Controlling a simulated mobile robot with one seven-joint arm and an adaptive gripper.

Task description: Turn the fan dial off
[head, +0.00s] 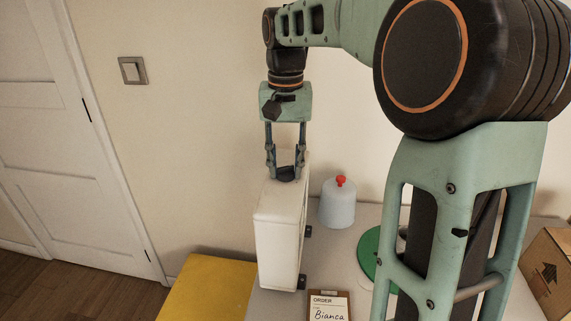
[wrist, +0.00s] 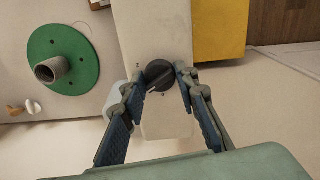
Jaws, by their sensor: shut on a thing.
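The fan is a tall white box (head: 279,232) standing on the table, and its pale top also shows in the wrist view (wrist: 155,30). A round black dial (head: 287,173) sits on its top. In the wrist view the dial (wrist: 159,74) has a light pointer line toward the lower left, with small marks around it. My gripper (head: 285,170) points straight down from above. Its two fingers are on either side of the dial and shut on it. In the wrist view the fingertips are at the dial's left and right sides.
A pale jar with a red knob (head: 340,203) and a green disc (head: 368,252) stand right of the fan. An order clipboard (head: 328,307) lies in front. A yellow surface (head: 208,289) is at left, and a cardboard box (head: 546,270) is at far right.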

